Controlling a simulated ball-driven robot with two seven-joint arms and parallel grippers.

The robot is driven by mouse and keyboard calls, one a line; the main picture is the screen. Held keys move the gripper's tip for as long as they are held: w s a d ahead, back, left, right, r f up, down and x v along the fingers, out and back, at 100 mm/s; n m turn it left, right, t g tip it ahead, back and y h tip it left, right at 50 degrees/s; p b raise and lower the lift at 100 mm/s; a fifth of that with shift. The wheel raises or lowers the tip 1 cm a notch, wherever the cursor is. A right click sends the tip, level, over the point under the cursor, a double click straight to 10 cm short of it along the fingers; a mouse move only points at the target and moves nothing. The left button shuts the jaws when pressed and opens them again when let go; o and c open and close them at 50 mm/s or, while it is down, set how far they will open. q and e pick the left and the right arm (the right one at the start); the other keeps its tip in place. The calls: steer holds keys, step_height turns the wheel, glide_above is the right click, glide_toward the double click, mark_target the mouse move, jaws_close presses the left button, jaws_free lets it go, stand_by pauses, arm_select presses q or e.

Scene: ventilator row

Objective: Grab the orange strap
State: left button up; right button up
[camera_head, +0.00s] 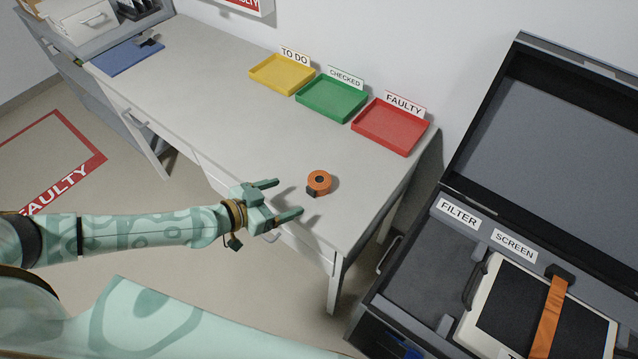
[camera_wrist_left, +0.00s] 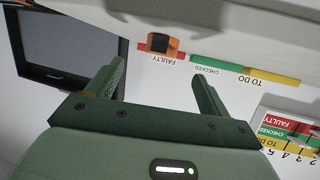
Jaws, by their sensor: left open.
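A rolled orange strap (camera_head: 319,181) with a dark end lies on the grey table near its front right part. In the left wrist view the orange roll (camera_wrist_left: 155,37) is beyond the fingertips, roughly between them. My left gripper (camera_head: 290,197) is open and empty, just left of the roll, its fingers pointing toward it and apart from it. In the left wrist view the two fingers (camera_wrist_left: 158,72) are spread wide. Another orange strap (camera_head: 548,318) runs across the tablet-like screen in the open case. My right gripper is not in view.
Yellow (camera_head: 283,75), green (camera_head: 331,99) and red (camera_head: 390,126) trays stand along the wall edge of the table (camera_head: 215,80). A blue mat (camera_head: 125,57) lies at the far left end. The open dark case (camera_head: 430,265) is at the right. The table between roll and trays is clear.

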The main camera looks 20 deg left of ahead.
mark_target(309, 186)
arm_select(q)
steer(key=b+x, duration=0.1)
steer(key=x, duration=0.5)
steer(key=shift+w+d+f, duration=0.1)
steer(key=shift+w+f, duration=0.15)
steer(key=shift+f, duration=0.05)
steer(key=b+x, duration=0.2)
steer(key=x, duration=0.3)
steer(key=shift+w+r, duration=0.1)
steer(key=shift+w, duration=0.3)
steer(key=shift+r, duration=0.1)
steer(key=c, duration=0.9)
steer(key=shift+c, duration=0.9)
